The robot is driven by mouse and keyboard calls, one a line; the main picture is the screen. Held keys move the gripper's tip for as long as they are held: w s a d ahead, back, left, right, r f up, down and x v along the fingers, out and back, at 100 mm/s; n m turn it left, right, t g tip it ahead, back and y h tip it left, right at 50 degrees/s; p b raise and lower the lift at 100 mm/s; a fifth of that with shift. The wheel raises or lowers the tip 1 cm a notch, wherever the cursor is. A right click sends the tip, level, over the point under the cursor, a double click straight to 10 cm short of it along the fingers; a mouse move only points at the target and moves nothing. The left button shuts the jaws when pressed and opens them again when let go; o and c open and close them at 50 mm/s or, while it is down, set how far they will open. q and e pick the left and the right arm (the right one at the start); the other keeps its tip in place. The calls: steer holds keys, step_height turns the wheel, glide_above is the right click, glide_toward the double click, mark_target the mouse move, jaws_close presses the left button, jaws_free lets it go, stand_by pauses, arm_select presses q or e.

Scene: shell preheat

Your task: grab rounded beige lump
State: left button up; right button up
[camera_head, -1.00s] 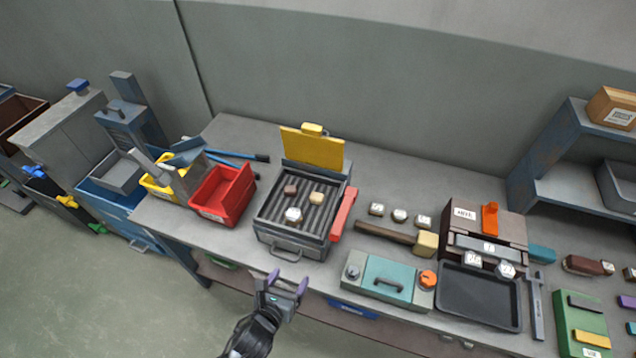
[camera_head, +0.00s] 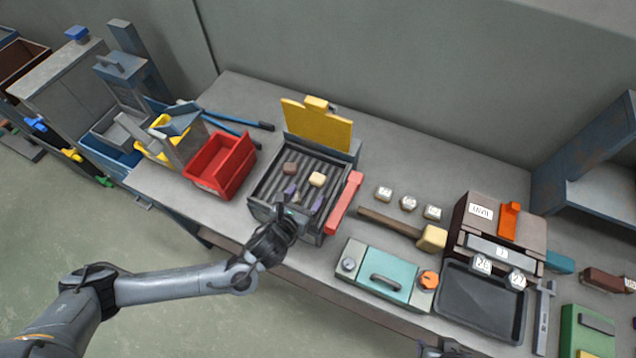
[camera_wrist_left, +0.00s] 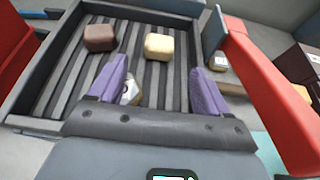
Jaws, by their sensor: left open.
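A rounded beige lump (camera_head: 317,180) rests on the ribbed bed of the open grill-like tray (camera_head: 257,207). It also shows in the left wrist view (camera_wrist_left: 159,46), ahead of my fingertips and between their lines. A brown lump (camera_head: 290,168) lies to its left, also in the wrist view (camera_wrist_left: 100,38). My left gripper (camera_head: 303,198) is open, its purple fingers over the near part of the tray, apart from the beige lump. A pale lump with a dark mark (camera_wrist_left: 131,92) sits by the left finger, partly hidden by it.
A red handle (camera_head: 345,203) borders the tray's right side and a raised yellow lid (camera_head: 317,128) its back. A red bin (camera_head: 228,165) stands left. A hammer (camera_head: 400,226) and a teal box (camera_head: 380,272) lie right. A dark part at the bottom edge is unclear.

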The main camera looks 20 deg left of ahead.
mark_target(315, 182)
arm_select(q)
steer(key=shift+w+f+b, duration=0.2)
steer(key=shift+w+b, duration=0.15)
steer(key=shift+w, duration=0.25)
steer(key=shift+w+f+b, duration=0.3)
steer(key=shift+w+b, duration=0.1)
steer(key=shift+b, duration=0.15)
steer(key=b+x, duration=0.3)
steer(key=shift+w+r, duration=0.1)
steer(key=shift+w, duration=0.2)
steer(key=shift+w+d+b, duration=0.1)
steer(key=shift+w+b, duration=0.2)
steer(key=shift+w, duration=0.05)
steer(key=shift+c, duration=0.2)
steer(key=c, duration=1.1)
